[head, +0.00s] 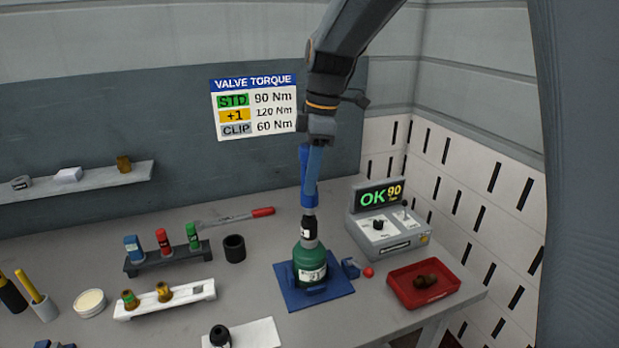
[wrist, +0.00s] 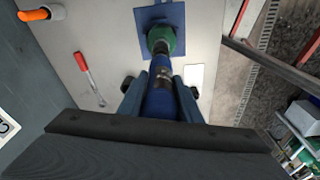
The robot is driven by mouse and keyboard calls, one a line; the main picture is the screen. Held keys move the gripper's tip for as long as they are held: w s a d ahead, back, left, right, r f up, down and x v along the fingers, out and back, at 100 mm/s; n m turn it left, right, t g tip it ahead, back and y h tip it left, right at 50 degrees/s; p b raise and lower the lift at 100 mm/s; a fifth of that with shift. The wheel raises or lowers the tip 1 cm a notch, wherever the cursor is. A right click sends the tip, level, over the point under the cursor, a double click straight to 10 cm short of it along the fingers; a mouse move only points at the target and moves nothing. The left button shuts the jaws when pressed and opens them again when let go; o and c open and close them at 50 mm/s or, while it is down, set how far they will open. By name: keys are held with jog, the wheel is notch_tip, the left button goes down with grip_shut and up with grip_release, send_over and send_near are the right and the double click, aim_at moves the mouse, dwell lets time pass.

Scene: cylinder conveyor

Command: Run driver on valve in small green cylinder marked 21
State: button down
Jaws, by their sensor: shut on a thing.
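The small green cylinder (head: 311,265) stands upright on a blue plate (head: 291,300) on the bench. Its label is too small to read for sure. My gripper (head: 314,148) is shut on a blue driver (head: 309,190), held upright above the cylinder. The driver's dark lower end meets the top of the cylinder, which hides the valve. In the wrist view the blue driver (wrist: 160,100) sits between my fingers, with the green cylinder (wrist: 161,38) beyond its tip. The controller (head: 387,222) at the right shows OK and 90.
A wall sign (head: 255,104) lists torques: STD 90, +1 120, CLIP 60 Nm.

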jog(key=shift+w+r, duration=0.1)
jog(key=shift+r, duration=2.2)
